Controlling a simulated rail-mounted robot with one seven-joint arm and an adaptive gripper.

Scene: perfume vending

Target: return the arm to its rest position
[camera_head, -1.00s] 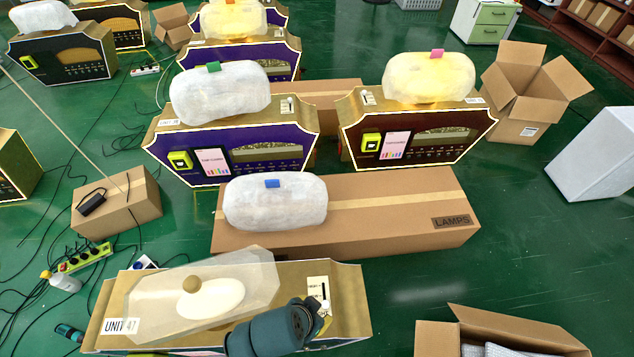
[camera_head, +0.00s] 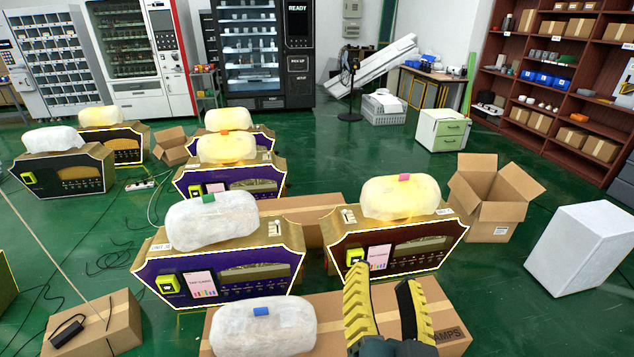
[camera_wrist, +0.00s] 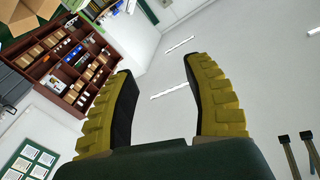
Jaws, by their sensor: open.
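My gripper (camera_head: 392,308) is raised at the bottom of the head view, in front of the long cardboard LAMPS box (camera_head: 438,300). Its two yellow ribbed fingers point up and stand apart with nothing between them. In the wrist view my gripper (camera_wrist: 160,85) is also open and empty, facing the pale wall and ceiling, with the shelves tilted at the left. The rest of my arm is below the head picture's edge.
A purple unit (camera_head: 215,282) and a brown unit (camera_head: 405,245) with wrapped tops stand behind the gripper. A white wrapped bundle (camera_head: 262,328) lies on the LAMPS box. An open carton (camera_head: 490,205) and a white block (camera_head: 585,250) stand at right. Green floor between them is clear.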

